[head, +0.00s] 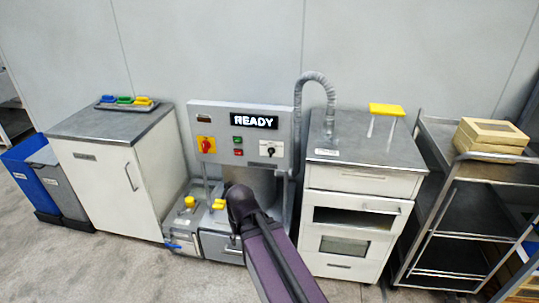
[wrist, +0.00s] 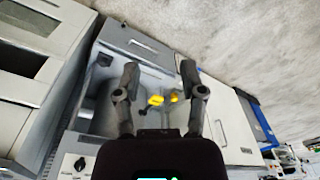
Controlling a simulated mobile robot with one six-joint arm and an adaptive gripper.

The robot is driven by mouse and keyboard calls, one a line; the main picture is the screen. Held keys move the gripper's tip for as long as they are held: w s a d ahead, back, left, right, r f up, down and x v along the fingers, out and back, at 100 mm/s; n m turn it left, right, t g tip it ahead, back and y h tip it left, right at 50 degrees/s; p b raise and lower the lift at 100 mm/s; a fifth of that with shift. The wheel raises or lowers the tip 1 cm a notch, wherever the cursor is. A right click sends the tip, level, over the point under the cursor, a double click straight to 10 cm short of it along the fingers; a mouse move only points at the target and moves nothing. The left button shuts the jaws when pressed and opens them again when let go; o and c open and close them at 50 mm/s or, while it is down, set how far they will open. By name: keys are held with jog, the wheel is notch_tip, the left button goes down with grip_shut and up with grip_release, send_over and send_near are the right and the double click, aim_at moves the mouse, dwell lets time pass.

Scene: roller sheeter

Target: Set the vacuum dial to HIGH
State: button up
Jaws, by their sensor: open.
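The control panel (head: 217,160) stands at the back of the machine, with a lit "READY" display. A black dial on a white plate (head: 271,149) is at its right side, below the display; I take it for the vacuum dial, but its labels and setting are too small to read. A dial also shows at the lower left edge of the wrist view (wrist: 80,163). My gripper is open and empty in the wrist view (wrist: 158,70), its two fingers apart. In the head view my arm hides the fingers; its dark end is in front of the machine, below the panel and apart from the dial.
The panel also has a red knob on yellow (head: 206,144) and green and red buttons (head: 238,146). Yellow knobs (head: 218,204) stand on the machine below. A white cabinet with a hose (head: 365,150) is close on the right, another cabinet (head: 110,170) on the left.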

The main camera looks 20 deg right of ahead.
jog(key=w+d+f+n+t+y+b, duration=0.1)
jog(key=w+d+f+t+b, duration=0.15)
jog(key=w+t+b, duration=0.7)
jog(key=w+d+f+t+b, duration=0.1)
jog(key=w+f+t+b, duration=0.35)
jog(key=w, duration=1.05)
jog(key=m+t+h+b, duration=0.4)
jog(key=m+h+b, duration=0.4)
jog(key=h+b, duration=0.65)
send_near(270, 152)
jog(key=s, duration=0.1)
jog(key=s+a, duration=0.1)
jog(key=s+f+b, duration=0.1)
jog(key=shift+a+f+y, duration=0.1)
jog(key=shift+a+y, duration=0.2)
jog(key=shift+y, duration=0.05)
jog(key=p+x, duration=0.5)
jog(key=x, duration=0.9)
jog(key=shift+s+d+f, duration=0.1)
